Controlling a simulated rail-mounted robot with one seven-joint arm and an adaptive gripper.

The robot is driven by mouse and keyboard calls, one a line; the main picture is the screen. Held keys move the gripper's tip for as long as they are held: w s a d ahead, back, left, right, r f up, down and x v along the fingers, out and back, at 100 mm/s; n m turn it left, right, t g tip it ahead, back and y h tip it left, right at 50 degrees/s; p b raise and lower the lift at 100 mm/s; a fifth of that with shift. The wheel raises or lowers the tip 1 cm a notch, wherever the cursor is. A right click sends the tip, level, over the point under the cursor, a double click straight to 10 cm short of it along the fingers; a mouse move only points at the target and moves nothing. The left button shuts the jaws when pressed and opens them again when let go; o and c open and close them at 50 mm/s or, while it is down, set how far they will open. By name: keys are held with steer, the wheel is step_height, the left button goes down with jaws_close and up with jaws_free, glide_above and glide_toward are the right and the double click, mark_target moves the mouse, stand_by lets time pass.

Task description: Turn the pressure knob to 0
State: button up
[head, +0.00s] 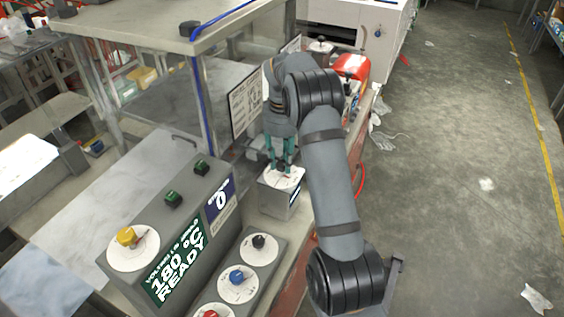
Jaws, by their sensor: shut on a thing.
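My gripper (281,164) points down at a small grey box (272,200) with a white dial (291,182) on its top. Its teal fingers are shut on the small dark knob at the middle of this dial. The fingers hide most of the knob, and the dial's marks are too small to read. A red pointer mark seems to show beside the fingertips. A small dark display (295,196) is on the box's right side, and I cannot read it.
A grey control panel (170,215) reading "180 °C READY" with a yellow knob (126,236) stands in front. Beside it, a lower box carries black (259,241), blue (237,277) and red (210,314) knobs. A blue-edged post (203,100) stands behind. The floor at right is mostly clear.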

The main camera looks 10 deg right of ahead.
steer(key=n, duration=0.4)
steer(key=shift+n, duration=0.3)
steer(key=n, duration=0.5)
steer(key=shift+r+n, duration=0.1)
steer(key=shift+n, duration=0.2)
steer(key=n, duration=0.4)
steer(key=shift+p, duration=0.35)
steer(key=n+p, duration=0.1)
steer(key=n, duration=0.4)
steer(key=n+p, duration=0.1)
steer(key=n, duration=0.3)
steer(key=shift+n, duration=0.3)
steer(key=n+p, duration=0.1)
steer(key=n, duration=0.3)
steer(key=n+p, duration=0.1)
steer(key=n, duration=0.4)
steer(key=shift+n+p, duration=0.3)
steer(key=shift+n, duration=0.1)
steer(key=shift+n+p, duration=0.45)
steer(key=shift+n, duration=1.45)
